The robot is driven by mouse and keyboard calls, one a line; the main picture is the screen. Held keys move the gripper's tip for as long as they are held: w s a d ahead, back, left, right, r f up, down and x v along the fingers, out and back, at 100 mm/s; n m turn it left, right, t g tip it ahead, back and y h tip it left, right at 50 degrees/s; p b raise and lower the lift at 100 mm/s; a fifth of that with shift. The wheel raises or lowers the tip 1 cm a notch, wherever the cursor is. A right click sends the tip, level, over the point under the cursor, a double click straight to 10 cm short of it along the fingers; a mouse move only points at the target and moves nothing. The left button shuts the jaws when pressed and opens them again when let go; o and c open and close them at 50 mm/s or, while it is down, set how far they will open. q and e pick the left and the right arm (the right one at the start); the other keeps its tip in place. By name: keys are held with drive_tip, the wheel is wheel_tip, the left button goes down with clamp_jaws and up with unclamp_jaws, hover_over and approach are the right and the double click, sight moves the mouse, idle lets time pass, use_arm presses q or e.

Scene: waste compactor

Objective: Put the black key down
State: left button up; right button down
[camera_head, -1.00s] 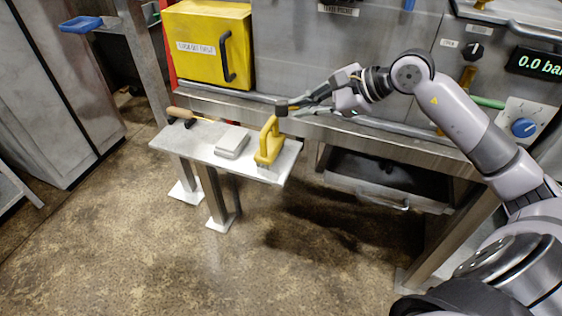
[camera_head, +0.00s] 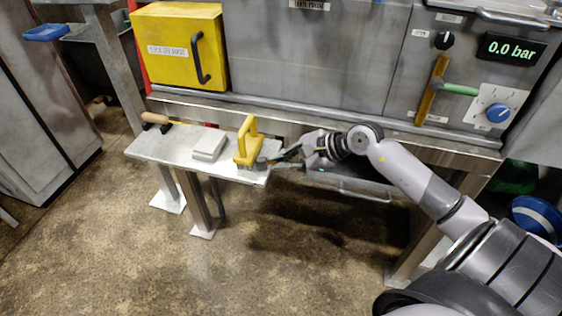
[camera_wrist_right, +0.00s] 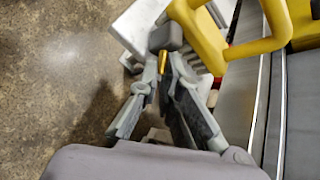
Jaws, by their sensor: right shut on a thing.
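My right gripper (camera_head: 273,160) is shut on the black key (camera_head: 261,164), at the right end of the small white bench (camera_head: 150,150). In the right wrist view the fingers of the right gripper (camera_wrist_right: 164,68) close around the key, which shows a dark grey head (camera_wrist_right: 166,38) and a short brass shaft. The key is beside the yellow-handled brush (camera_head: 246,148). I cannot tell whether it touches the bench top. My left gripper is not in view.
A grey block (camera_head: 210,145) and a wooden-handled tool (camera_head: 157,120) lie further left on the bench. The yellow box (camera_head: 175,50) is on the machine behind. An open drawer (camera_head: 350,187) is right of the bench.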

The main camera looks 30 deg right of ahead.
idle(0.4)
drive_tip(key=c, duration=1.8)
unclamp_jaws()
